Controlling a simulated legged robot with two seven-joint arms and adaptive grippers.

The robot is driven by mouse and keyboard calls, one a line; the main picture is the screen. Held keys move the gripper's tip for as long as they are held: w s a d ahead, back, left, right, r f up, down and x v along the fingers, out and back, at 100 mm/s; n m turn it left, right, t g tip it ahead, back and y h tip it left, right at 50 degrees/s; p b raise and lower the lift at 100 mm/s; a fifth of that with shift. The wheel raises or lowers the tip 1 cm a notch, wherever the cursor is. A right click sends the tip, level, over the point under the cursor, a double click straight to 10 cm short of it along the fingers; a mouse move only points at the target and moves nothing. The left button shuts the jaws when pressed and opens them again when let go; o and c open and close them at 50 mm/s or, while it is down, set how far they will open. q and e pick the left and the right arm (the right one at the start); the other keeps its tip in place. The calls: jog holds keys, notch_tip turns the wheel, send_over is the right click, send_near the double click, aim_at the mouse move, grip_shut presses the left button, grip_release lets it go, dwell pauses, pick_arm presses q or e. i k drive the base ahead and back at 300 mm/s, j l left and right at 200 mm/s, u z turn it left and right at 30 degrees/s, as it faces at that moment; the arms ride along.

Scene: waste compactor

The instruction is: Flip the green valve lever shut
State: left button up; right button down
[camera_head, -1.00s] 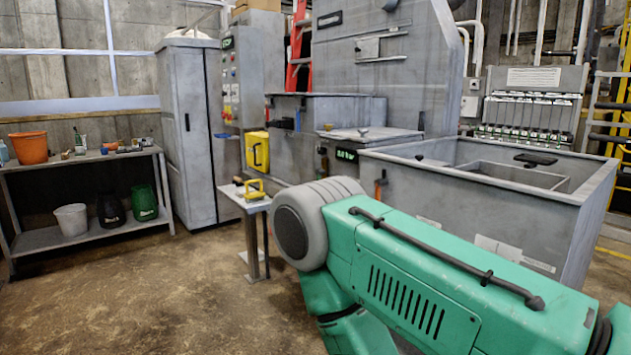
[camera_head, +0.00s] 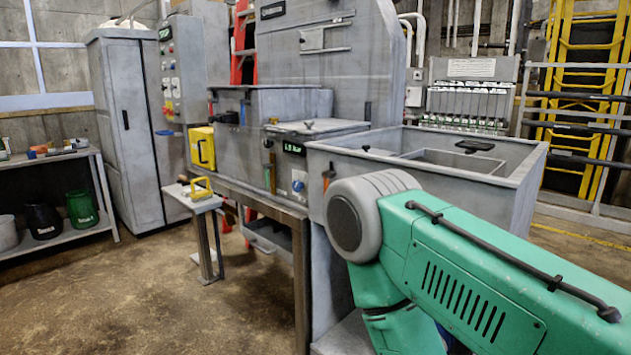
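I cannot clearly make out the green valve lever. A small upright handle (camera_head: 272,174), brownish with some green, is on the front of the compactor below its lid, but it is too small to tell whether it is the lever or how it is set. An orange handle (camera_head: 328,172) is farther right, at the corner of the grey open bin. My green right arm (camera_head: 480,265) fills the lower right, with its grey joint in front of the bin. Neither gripper is in view.
The grey compactor (camera_head: 335,60) stands in the middle, with an open bin (camera_head: 505,185) at its right. A small stand (camera_head: 195,201) with a yellow-handled tool (camera_head: 201,188) is in front. A shelf (camera_head: 60,236) and cabinet (camera_head: 128,140) are left. Floor at lower left is clear.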

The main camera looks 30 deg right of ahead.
aim_at(266, 167)
jog(key=i+j+z, duration=0.25)
jog(key=z, duration=0.15)
jog(key=i+j+z, duration=0.75)
jog(key=i+j, duration=0.2)
jog(key=j, duration=0.2)
jog(key=i+j, duration=0.15)
jog(key=j, duration=0.2)
jog(key=i+j, duration=0.2)
jog(key=j, duration=0.2)
jog(key=i+j+z, duration=0.1)
jog(key=j, duration=0.3)
jog(key=i+j, duration=0.25)
jog(key=j, duration=0.1)
